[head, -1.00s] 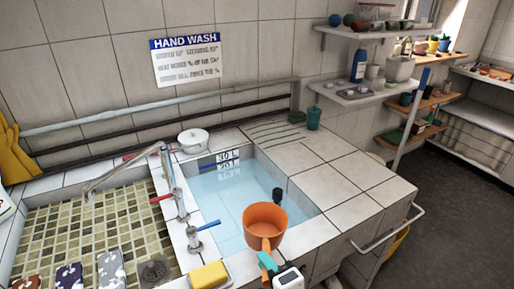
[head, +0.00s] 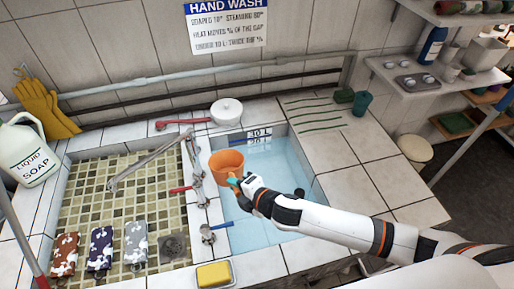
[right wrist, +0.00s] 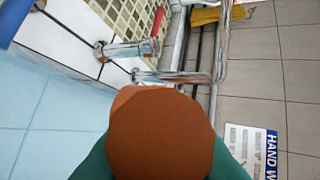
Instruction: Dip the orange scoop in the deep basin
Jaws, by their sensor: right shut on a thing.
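The orange scoop (head: 227,163) is a round cup held over the left side of the deep basin (head: 262,232), near the taps. The basin holds clear blue water and has depth marks on its back wall. My right gripper (head: 236,183) has teal fingers and is shut on the scoop. In the right wrist view the scoop (right wrist: 160,135) fills the lower middle between the teal fingers, its inside hidden. I cannot tell whether the scoop touches the water. My left gripper is not in view.
Taps with red and blue levers (head: 208,233) stand on the ledge left of the basin. A tiled shallow sink (head: 110,200) holds several patterned packs. A yellow sponge (head: 214,274) lies in front.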

